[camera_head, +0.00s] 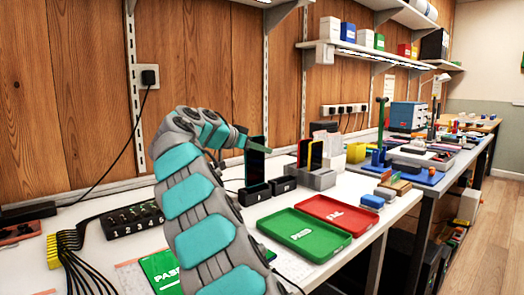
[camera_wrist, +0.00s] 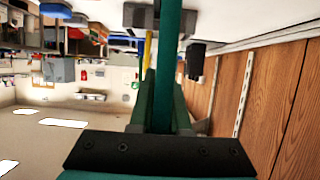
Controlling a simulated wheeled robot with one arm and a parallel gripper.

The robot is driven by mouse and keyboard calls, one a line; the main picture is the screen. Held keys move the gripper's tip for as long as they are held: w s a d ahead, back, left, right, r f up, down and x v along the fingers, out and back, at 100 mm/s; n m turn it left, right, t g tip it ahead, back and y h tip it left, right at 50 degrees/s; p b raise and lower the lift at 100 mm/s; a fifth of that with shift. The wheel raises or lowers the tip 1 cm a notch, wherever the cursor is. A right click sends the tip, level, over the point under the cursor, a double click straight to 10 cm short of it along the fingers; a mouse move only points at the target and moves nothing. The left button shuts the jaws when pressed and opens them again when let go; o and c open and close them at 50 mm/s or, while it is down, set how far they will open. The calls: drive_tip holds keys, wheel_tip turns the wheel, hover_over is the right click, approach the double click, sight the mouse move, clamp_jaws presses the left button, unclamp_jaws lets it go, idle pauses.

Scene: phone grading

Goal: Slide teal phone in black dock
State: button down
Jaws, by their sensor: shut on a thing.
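The teal phone (camera_head: 255,169) stands upright, its dark face showing, at the left black dock (camera_head: 253,195) in the head view. Its lower end meets the top of the dock; I cannot tell how deep it sits. My gripper (camera_head: 257,147) is shut on the upper part of the phone. In the wrist view the phone (camera_wrist: 168,42) is a narrow teal strip, seen edge-on between the fingers of my gripper (camera_wrist: 166,95). A second black dock (camera_head: 283,185) stands just to the right, empty.
A green tray (camera_head: 291,237) and a red tray (camera_head: 331,208) lie in front of the docks. A grey stand (camera_head: 319,179) holding phones is to the right. A black numbered block (camera_head: 131,221) and cables lie at left. The wooden wall (camera_head: 205,60) is close behind.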

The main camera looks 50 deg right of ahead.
drive_tip(key=shift+f, duration=0.15)
idle(0.4)
drive_tip(key=shift+f+b, duration=0.45)
drive_tip(key=shift+b, duration=0.2)
drive_tip(key=shift+f, duration=0.2)
drive_tip(key=shift+f+b, duration=0.1)
drive_tip(key=shift+b, duration=0.25)
